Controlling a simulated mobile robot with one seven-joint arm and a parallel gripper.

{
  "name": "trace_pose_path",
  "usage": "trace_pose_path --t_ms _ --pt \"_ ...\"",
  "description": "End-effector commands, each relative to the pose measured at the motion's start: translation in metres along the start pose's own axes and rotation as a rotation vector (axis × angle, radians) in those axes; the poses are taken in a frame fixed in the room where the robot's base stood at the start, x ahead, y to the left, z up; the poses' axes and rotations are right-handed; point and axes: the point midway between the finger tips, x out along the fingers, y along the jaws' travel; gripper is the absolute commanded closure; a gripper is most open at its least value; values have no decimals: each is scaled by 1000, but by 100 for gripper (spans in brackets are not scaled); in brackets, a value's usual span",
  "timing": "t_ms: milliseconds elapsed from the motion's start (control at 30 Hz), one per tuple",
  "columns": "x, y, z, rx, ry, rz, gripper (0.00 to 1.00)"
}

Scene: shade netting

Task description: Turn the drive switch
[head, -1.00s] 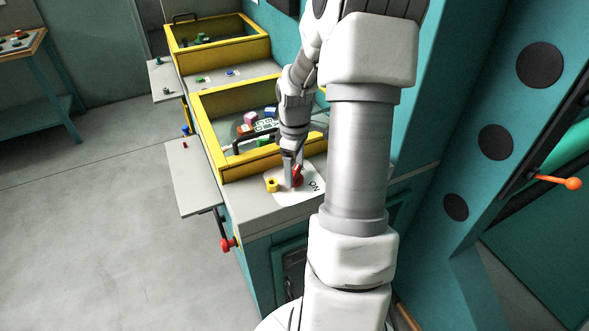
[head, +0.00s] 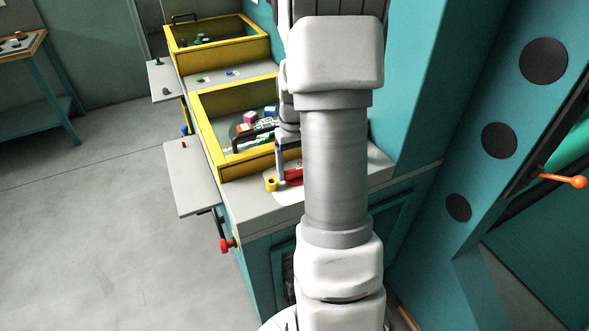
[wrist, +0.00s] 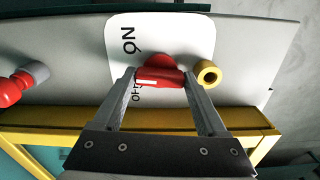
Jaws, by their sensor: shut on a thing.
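The drive switch is a red knob (wrist: 160,66) with a white line on its edge, on a white plate (wrist: 183,28) marked ON and OFF. In the wrist view my gripper (wrist: 160,77) has one finger on each side of the knob and is shut on it. The white line lies toward the OFF lettering, which the finger partly covers. In the head view the red knob (head: 294,176) shows beside my gripper's finger (head: 281,167), and my arm hides the plate's right part.
A yellow ring-shaped piece (head: 270,184) stands close beside the switch. A yellow-framed bin (head: 212,134) with coloured pieces lies behind. A red knob with a grey base (wrist: 20,83) is left in the wrist view. A side shelf (head: 187,165) juts left over open floor.

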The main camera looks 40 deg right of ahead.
Motion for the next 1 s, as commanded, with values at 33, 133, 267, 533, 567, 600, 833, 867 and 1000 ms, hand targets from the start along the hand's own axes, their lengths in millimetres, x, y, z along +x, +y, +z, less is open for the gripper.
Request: trace_pose_path --t_ms 33,133,267,533,567,600,833,867,1000 --pt "0 0 0 43 -1 1 81" --pt "0 0 0 139 -1 1 81" --pt "0 0 0 262 -1 0 81" --pt "-1 0 0 487 -2 1 81" --pt "-1 0 0 508 -2 1 81" --pt "-1 0 0 534 -2 0 81" --pt "-1 0 0 651 -2 1 81" --pt "-1 0 0 660 -1 1 81" --pt "0 0 0 695 -2 0 81"
